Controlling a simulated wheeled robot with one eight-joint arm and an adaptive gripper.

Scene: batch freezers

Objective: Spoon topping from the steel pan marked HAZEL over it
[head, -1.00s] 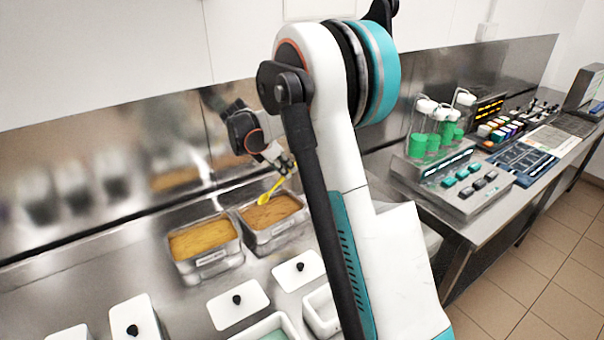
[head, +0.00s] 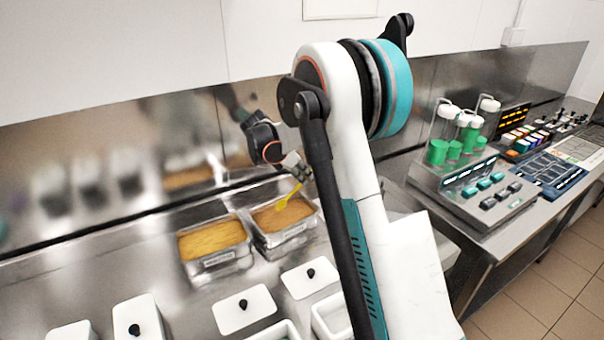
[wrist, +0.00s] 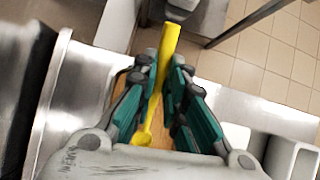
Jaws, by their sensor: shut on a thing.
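A yellow spoon (head: 291,194) is held by my gripper (head: 299,168). It tilts down to the left, its lower end over or in the brown topping of the right steel pan (head: 287,240); I cannot tell if it touches. A second steel pan (head: 217,265) with yellow-orange topping stands directly to the left. Both pans bear front labels too small to read, so I cannot tell which says HAZEL. In the wrist view, the teal fingers of my gripper (wrist: 165,80) are closed on the yellow spoon (wrist: 170,45), with brown topping partly visible behind them.
White lids with black knobs (head: 244,309) lie in front of the pans. White tubs stand at the front edge. A steel backsplash rises close behind the pans. On the right, a control console (head: 470,190) with green-filled cylinders stands on the counter.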

